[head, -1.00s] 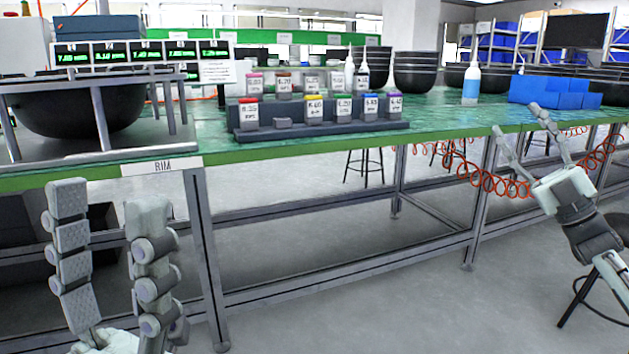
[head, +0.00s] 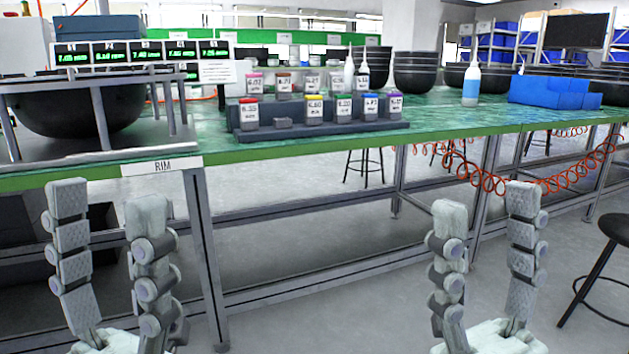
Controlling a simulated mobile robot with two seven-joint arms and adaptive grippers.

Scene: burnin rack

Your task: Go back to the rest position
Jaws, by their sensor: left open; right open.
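My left gripper (head: 107,197) stands upright at the lower left of the head view, its fingers apart with nothing between them. My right gripper (head: 485,193) stands upright at the lower right, its fingers also apart and empty. Both are in front of the green-topped bench (head: 280,146), with their fingertips below the level of its front edge in the picture. Neither gripper touches anything that I can see.
On the bench stand a rack (head: 320,129) of small labelled jars, a black bowl in a frame (head: 100,108) with digital readouts (head: 140,53), a white bottle (head: 471,82) and blue bins (head: 548,92). A black stool (head: 615,228) stands at the right. Red coiled hoses (head: 490,181) hang under the bench.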

